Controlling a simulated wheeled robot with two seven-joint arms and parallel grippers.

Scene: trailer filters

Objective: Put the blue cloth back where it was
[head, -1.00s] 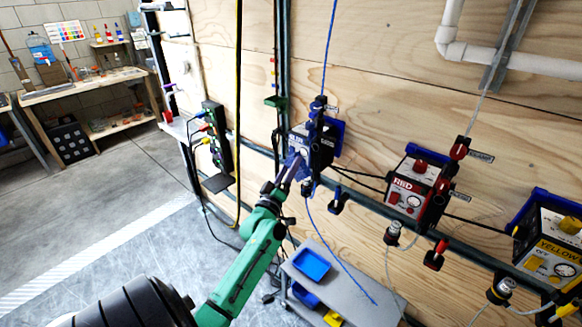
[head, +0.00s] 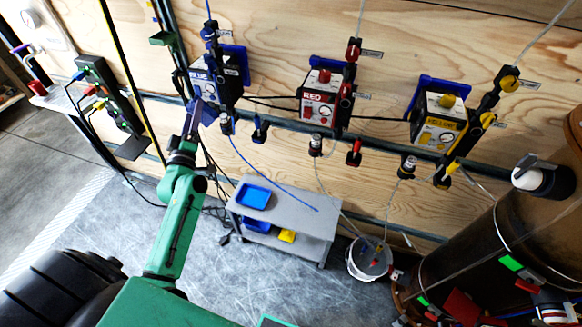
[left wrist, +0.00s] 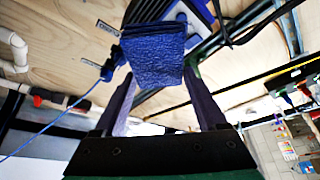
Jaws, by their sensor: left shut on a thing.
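My left gripper (head: 195,114) is shut on the blue cloth (left wrist: 155,52). In the left wrist view the cloth is a dark blue, textured, folded piece that spans between both fingertips. In the head view the gripper is in front of the lower left of the box marked BLUE (head: 206,76), which hangs on the plywood wall. The cloth is small there, and I cannot tell whether it touches the box. In the left wrist view the box (left wrist: 184,14) shows partly behind the cloth. My right gripper is not in view.
A red box (head: 318,100) and a yellow box (head: 437,122) hang further right along a dark rail. A grey cart (head: 302,211) with a blue tray (head: 253,197) stands below. A white bucket (head: 368,262) and a big brown cylinder (head: 478,240) are at the right. Cables hang on the wall.

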